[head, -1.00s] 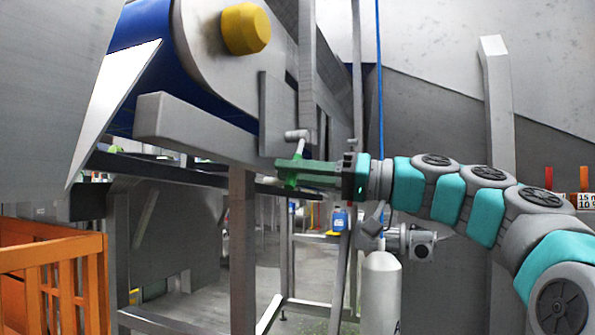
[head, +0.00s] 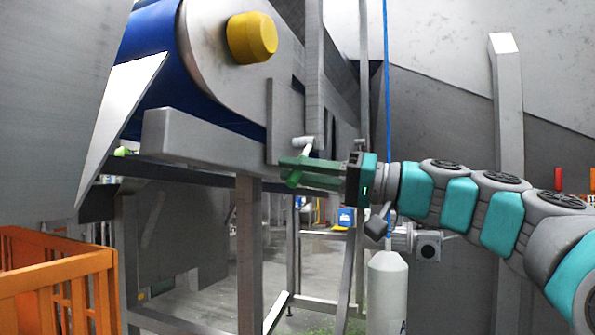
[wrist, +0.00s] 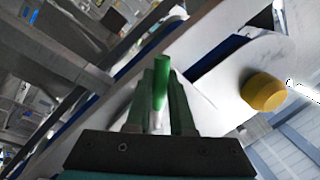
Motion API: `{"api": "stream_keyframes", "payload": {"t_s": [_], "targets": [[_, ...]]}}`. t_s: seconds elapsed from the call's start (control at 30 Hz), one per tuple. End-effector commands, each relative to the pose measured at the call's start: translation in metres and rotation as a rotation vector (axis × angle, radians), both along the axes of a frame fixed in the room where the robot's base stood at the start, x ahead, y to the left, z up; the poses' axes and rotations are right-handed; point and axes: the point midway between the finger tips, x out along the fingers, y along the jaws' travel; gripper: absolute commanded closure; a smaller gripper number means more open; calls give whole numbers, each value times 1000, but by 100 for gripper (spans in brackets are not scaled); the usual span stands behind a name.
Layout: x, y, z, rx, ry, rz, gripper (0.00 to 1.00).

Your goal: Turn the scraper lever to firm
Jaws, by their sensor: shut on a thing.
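The scraper lever (head: 294,178) has a green grip and a pale shaft that runs up to a grey pivot (head: 302,143) on the conveyor's side frame. In the head view the lever leans, its green end low and to the left of the pivot. My gripper (head: 298,172) reaches in from the right and is shut on the lever. In the wrist view the lever's green grip (wrist: 161,82) stands between the two fingers of my gripper (wrist: 160,95). I cannot see any setting marks for the lever.
The conveyor's blue belt (head: 150,55) and yellow roller cap (head: 252,38) are above and left. An orange crate (head: 60,262) stands at lower left. Steel legs (head: 248,255) stand below the lever. A white cylinder (head: 387,290) and a blue hose (head: 387,110) are near my arm.

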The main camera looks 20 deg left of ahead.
Motion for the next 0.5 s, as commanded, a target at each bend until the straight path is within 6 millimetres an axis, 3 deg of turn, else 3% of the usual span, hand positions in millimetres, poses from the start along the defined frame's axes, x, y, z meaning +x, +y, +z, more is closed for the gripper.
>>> {"api": "stream_keyframes", "payload": {"t_s": [0.03, 0.3, 0.5], "targets": [[0, -1, 3, 6, 0, -2, 78], [0, -1, 2, 3, -1, -1, 49], [0, -1, 1, 2, -1, -1, 49]]}}
